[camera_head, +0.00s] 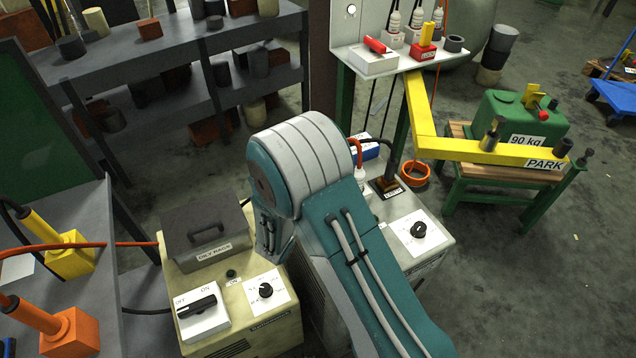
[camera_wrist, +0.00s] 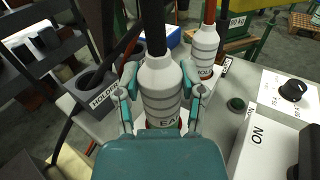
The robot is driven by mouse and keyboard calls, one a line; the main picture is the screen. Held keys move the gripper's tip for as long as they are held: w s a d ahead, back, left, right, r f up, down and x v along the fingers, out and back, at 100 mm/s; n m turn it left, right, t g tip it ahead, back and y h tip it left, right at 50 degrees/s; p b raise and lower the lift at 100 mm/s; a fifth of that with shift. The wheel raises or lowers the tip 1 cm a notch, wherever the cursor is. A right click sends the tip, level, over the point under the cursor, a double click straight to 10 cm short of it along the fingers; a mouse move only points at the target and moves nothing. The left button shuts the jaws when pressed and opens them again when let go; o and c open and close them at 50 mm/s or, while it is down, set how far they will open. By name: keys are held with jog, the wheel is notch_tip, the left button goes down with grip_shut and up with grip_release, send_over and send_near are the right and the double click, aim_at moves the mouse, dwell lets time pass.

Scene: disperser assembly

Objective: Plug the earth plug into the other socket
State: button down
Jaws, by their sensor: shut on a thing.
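The earth plug (camera_wrist: 162,85) is a white, ribbed plug with a black cable rising from its top. In the wrist view my gripper (camera_wrist: 160,92) is shut around it, one finger on each side. The plug is roughly upright. A label partly reading "EA" (camera_wrist: 168,147) and a reddish band show at its lower end, just above my palm. My palm hides what lies below, so I cannot tell whether it sits in a socket. In the head view my teal arm hides the gripper. A dark socket base (camera_head: 386,188) with a small label stands right of the arm.
A second white plug (camera_wrist: 203,45) with a red-orange cable stands behind the held one. A dark round holder (camera_wrist: 90,88) is on the left. A white switch box (camera_wrist: 262,140) is close on the right. A yellow beam (camera_head: 480,150) and a green weight (camera_head: 520,118) stand farther right.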

jog(key=shift+f, duration=0.9)
jog(key=shift+c, duration=0.6)
grip_release()
jog(key=v, duration=1.2)
jog(key=shift+f, duration=0.15)
